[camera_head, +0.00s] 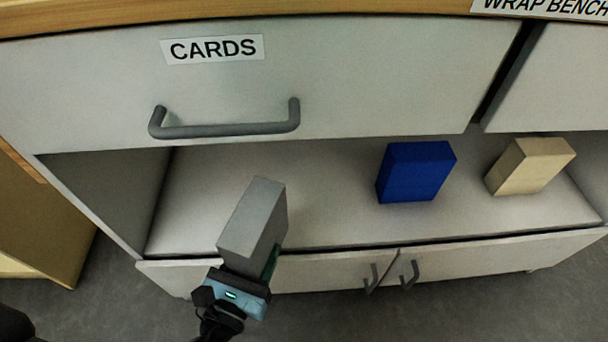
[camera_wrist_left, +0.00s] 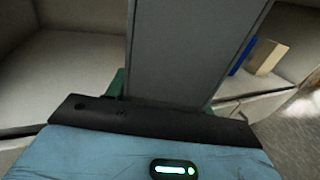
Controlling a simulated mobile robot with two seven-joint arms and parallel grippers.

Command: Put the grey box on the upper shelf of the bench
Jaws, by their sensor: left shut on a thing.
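The grey box (camera_head: 252,225) is held upright and tilted by my left gripper (camera_head: 243,272) in the head view, in front of the left part of the open shelf. The gripper is shut on its lower end. In the left wrist view the grey box (camera_wrist_left: 185,50) rises from between the fingers of my left gripper (camera_wrist_left: 165,98) and hides part of the shelf behind. The bench's open shelf (camera_head: 330,215) lies below the CARDS drawer and above the lower doors. I cannot tell whether the box is over the shelf's front edge. My right gripper is not in view.
A blue box (camera_head: 415,172) and a beige box (camera_head: 530,166) stand on the right part of the shelf. The shelf's left part is free. The CARDS drawer (camera_head: 340,95) with its handle (camera_head: 225,129) overhangs the opening. Lower door handles (camera_head: 408,277) stick out in front.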

